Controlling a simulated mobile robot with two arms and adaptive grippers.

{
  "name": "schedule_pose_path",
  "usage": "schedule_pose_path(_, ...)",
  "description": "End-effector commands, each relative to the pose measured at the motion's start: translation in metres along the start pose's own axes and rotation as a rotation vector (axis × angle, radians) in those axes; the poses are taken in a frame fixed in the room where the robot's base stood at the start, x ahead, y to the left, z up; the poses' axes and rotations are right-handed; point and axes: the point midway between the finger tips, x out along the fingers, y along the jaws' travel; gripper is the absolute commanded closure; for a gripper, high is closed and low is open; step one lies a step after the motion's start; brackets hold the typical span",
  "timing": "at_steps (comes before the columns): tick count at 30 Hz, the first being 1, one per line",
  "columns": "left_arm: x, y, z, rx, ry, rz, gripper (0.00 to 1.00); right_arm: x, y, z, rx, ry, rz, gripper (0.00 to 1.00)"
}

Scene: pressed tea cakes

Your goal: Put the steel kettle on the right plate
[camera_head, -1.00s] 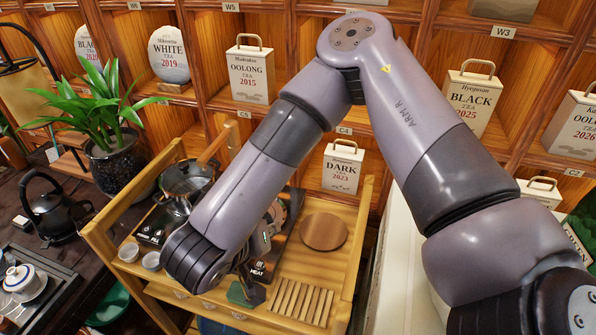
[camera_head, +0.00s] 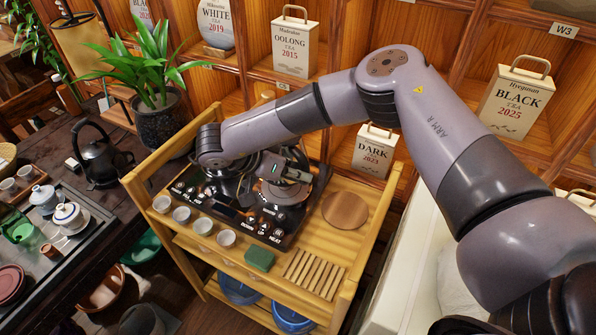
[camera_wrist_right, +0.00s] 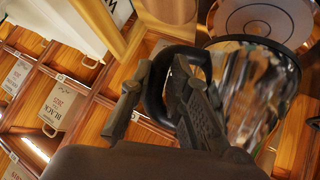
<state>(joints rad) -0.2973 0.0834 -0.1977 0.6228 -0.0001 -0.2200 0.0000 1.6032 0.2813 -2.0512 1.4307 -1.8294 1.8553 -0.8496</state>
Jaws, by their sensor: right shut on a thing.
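The steel kettle (camera_wrist_right: 255,90) shows at the right of the right wrist view, with a shiny reflecting body. Its dark curved handle (camera_wrist_right: 155,90) lies at my right gripper (camera_wrist_right: 185,105), which is shut on it. In the head view my right gripper (camera_head: 265,168) is over the black double heating unit (camera_head: 265,230) on the wooden cart; my forearm and the gripper hide most of the kettle. The right plate is largely covered, so I cannot tell whether the kettle touches it. My left gripper is not in view.
Several small white cups (camera_head: 181,214) line the cart's front left. A black kettle (camera_head: 101,158) and a plant (camera_head: 155,75) stand at left.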

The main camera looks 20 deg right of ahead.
Motion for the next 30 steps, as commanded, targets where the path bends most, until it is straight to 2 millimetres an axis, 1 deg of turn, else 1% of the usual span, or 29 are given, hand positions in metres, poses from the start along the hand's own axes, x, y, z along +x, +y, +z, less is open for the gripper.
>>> schedule_pose_path(6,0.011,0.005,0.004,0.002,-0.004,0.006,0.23,0.010,-0.005,0.009,0.005,0.004,-0.002,1.00)
schedule_pose_path(18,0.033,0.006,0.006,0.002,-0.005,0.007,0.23,0.033,-0.015,0.032,0.005,0.005,-0.003,1.00)
schedule_pose_path(30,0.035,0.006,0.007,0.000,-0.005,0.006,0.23,0.036,-0.016,0.035,0.006,0.005,-0.003,1.00)
